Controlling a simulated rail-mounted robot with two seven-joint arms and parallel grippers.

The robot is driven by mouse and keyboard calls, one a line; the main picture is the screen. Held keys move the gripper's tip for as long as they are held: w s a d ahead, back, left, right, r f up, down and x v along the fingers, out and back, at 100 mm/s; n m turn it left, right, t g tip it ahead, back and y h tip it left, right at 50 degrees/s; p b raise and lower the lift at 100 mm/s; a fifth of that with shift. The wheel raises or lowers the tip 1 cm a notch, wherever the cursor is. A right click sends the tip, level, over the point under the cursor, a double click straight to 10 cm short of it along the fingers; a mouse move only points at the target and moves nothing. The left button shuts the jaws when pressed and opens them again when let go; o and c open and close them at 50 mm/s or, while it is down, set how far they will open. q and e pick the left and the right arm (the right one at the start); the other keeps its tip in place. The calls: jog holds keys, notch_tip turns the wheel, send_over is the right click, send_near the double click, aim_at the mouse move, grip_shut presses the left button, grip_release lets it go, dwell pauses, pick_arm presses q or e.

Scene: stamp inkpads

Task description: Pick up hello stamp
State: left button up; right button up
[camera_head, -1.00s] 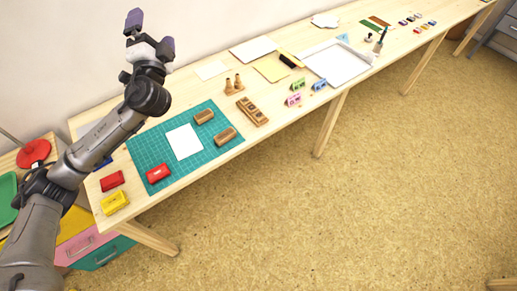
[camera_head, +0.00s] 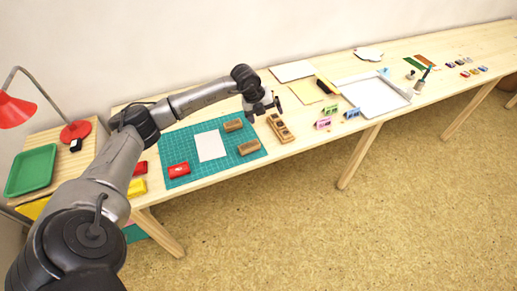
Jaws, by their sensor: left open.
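My left gripper (camera_head: 264,112) is open and empty at the far edge of the green cutting mat, by the wooden holder (camera_head: 280,128). Two wooden stamp blocks lie on the mat, one farther back (camera_head: 233,125) and one nearer (camera_head: 248,147). No lettering is readable, so I cannot tell which stamp is the hello stamp. The small upright wooden stamps seen earlier are hidden behind my left gripper and wrist. My right gripper is not in view.
The green mat (camera_head: 178,150) bears a white sheet (camera_head: 211,146) and a red inkpad (camera_head: 179,170). Another red (camera_head: 140,168) and a yellow inkpad (camera_head: 137,187) lie left of it. Pink (camera_head: 323,123) and blue (camera_head: 352,113) pieces and a white tray (camera_head: 372,99) stand to the right.

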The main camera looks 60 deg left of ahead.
aim_at(249, 145)
pick_arm(q)
jog(key=s+a+f+n+g+y, duration=0.1)
jog(key=s+a+f+n+g, duration=0.1)
jog(key=s+n+g, duration=0.3)
jog(key=shift+t, duration=0.3)
jog(key=f, duration=0.2)
jog(key=s+f+b, duration=0.1)
jog(key=f, duration=0.2)
jog(key=f+b, duration=0.1)
jog(key=f, duration=0.1)
jog(key=shift+s+d+f, duration=0.15)
jog(key=shift+f, duration=0.25)
jog(key=shift+d+f+b, duration=0.15)
jog(key=shift+f+b, duration=0.85)
jog(key=shift+f, duration=1.7)
jog(key=shift+r, duration=0.1)
jog(key=shift+c, duration=1.3)
jog(key=c, duration=0.4)
